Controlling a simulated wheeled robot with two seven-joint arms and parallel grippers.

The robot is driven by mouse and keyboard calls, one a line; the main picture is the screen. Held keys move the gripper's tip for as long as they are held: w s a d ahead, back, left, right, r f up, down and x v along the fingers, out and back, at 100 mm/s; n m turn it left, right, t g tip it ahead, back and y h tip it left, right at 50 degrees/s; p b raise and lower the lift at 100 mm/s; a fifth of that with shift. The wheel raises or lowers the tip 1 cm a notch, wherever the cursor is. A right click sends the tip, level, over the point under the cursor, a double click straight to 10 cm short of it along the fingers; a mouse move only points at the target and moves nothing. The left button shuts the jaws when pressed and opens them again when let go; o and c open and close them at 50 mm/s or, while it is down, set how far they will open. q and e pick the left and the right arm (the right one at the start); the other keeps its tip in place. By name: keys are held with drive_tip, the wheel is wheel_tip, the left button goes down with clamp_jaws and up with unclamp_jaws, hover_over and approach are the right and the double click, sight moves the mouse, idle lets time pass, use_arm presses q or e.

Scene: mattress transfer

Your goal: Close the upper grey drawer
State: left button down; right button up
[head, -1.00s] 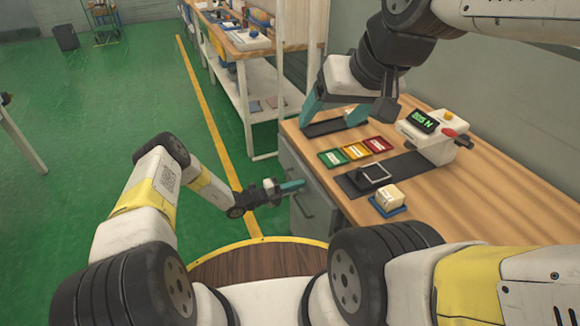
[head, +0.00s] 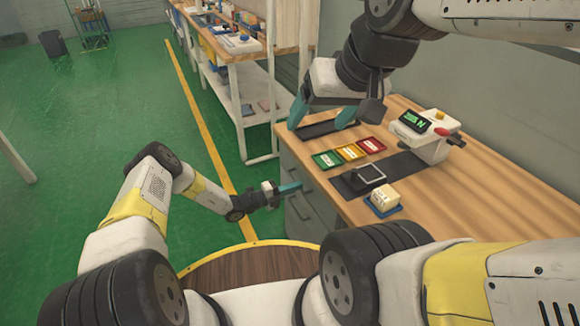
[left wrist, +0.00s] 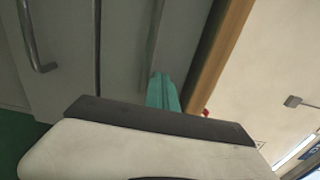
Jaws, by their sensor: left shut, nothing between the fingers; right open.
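The grey drawer cabinet (head: 324,206) stands under the wooden worktop, seen steeply from above. My left gripper (head: 290,188) is shut and empty, its teal fingertips at the cabinet front just below the worktop edge. In the left wrist view the shut fingers (left wrist: 163,92) point at the upper grey drawer (left wrist: 125,60), the panel beside the wooden edge. I cannot tell if they touch it or how far it stands out. A lower drawer handle (left wrist: 35,40) shows at left. My right gripper (head: 322,116) is open above the worktop's far left, over a dark strip (head: 318,130).
On the worktop (head: 470,210) are green, yellow and red cards (head: 350,152), a black square device (head: 364,178), a small cream block (head: 384,198) on a blue base, and a white machine (head: 420,135) with a display. A shelf unit (head: 240,90) stands behind.

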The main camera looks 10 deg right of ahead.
use_arm(q)
drive_tip(key=v, duration=1.1)
drive_tip(key=s+a+r+m+g+y, duration=0.2)
drive_tip(key=s+a+r+m+y, duration=0.1)
drive_tip(key=r+m, duration=0.6)
drive_tip(key=s+a+r+m+g+y, duration=0.2)
drive_tip(key=r+m, duration=0.5)
drive_tip(key=r, duration=0.4)
drive_tip(key=s+a+r+m+g+y, duration=0.2)
drive_tip(key=s+a+r+m+y, duration=0.1)
drive_tip(key=r+m, duration=0.55)
drive_tip(key=s+a+r+m+t+y, duration=0.3)
drive_tip(key=s+a+r+m, duration=0.3)
drive_tip(key=s+r, duration=0.3)
drive_tip(key=s+a+r+m+t+y, duration=0.4)
drive_tip(key=s+a+r+m, duration=0.2)
drive_tip(key=s+r+m, duration=0.3)
drive_tip(key=shift+s+a+r, duration=0.3)
drive_tip(key=shift+s+a, duration=0.05)
drive_tip(key=shift+s, duration=0.15)
